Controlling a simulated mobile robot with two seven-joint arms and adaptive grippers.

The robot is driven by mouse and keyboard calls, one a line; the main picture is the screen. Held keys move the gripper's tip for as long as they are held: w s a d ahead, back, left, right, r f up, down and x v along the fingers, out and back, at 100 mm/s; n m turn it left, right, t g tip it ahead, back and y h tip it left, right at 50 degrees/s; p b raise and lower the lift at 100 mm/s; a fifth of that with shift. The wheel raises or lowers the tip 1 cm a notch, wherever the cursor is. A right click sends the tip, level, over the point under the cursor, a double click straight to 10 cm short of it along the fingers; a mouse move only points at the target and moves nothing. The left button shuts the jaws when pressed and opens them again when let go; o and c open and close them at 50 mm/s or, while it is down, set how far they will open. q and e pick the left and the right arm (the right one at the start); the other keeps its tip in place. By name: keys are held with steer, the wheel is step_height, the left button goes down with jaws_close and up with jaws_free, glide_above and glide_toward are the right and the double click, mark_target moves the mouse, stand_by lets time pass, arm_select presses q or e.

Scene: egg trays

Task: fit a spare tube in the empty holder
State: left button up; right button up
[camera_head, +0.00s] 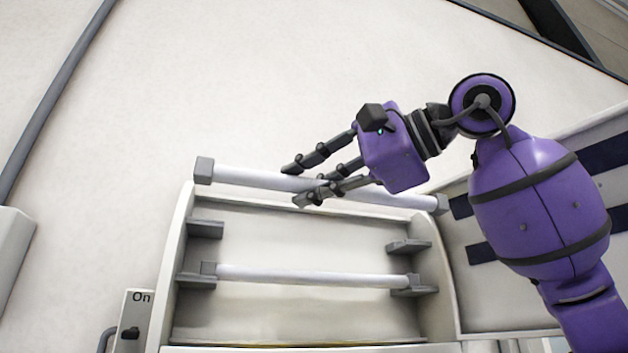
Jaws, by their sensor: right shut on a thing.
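The upper pair of brackets, the left bracket (206,229) and the right bracket (408,246), holds no tube. My left gripper is not in view.
A switch box (137,312) marked "On" with a dark lever stands at the fixture's lower left. A dark pipe (55,98) runs up the wall at left. A panel with dark blue stripes (606,154) is at right. The upper middle wall is bare.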

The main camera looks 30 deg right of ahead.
steer(key=w+d, duration=0.1)
steer(key=w, duration=0.3)
steer(key=w+d, duration=0.1)
steer(key=w, duration=0.4)
steer(key=w+d, duration=0.1)
steer(key=w, duration=0.3)
steer(key=shift+w+d, duration=0.2)
steer(key=shift+w, duration=0.2)
steer(key=shift+s+d, duration=0.2)
steer(key=shift+d, duration=0.3)
steer(key=shift+s+d, duration=0.15)
steer(key=shift+d, duration=0.35)
steer(key=shift+s+r, duration=0.1)
steer(key=shift+s, duration=0.05)
steer(key=shift+f, duration=0.75)
stand_by(0.4)
steer(key=o, duration=0.9)
steer(key=shift+a, duration=0.1)
